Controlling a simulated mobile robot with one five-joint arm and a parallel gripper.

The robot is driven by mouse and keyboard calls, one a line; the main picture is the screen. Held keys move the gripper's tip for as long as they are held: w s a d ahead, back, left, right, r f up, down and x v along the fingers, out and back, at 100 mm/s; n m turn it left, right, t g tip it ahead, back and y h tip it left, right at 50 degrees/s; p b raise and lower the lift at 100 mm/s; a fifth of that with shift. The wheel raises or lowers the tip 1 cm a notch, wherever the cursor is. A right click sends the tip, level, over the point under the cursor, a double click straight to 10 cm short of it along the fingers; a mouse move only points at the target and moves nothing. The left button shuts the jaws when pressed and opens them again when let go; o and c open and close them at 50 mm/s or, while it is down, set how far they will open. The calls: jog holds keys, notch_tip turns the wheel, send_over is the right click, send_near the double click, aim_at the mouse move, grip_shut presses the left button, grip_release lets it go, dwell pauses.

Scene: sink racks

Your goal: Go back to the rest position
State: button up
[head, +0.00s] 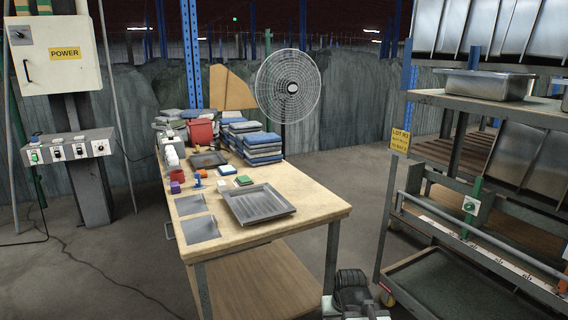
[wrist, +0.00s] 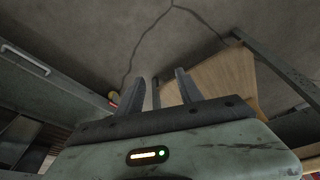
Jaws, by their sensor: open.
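My gripper (wrist: 161,84) shows in the wrist view with its two dark fingers apart and nothing between them. It points toward the concrete floor, with a wooden board (wrist: 215,85) on a metal frame beyond it. In the head view, a dark part of my arm shows at the bottom edge, just in front of the workbench's near right leg. The fingers cannot be made out there. The workbench (head: 315,212) stands in the middle of the head view.
The bench carries a grey tray (head: 262,203), small coloured blocks, a red bin (head: 201,132) and stacked cloths (head: 262,148). A metal rack (head: 480,107) stands at the right, a fan (head: 288,86) behind the bench, a power box (head: 55,55) at the left.

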jog(key=s+f+g, duration=0.1)
jog(key=s+g, duration=0.2)
jog(key=s, duration=0.4)
notch_tip(320, 180, up, 27)
jog(key=p, duration=2.7)
jog(key=shift+s+d+m+g, duration=0.3)
jog(key=shift+d+g, duration=0.1)
jog(key=shift+f, duration=0.15)
jog(key=shift+c, duration=0.8)
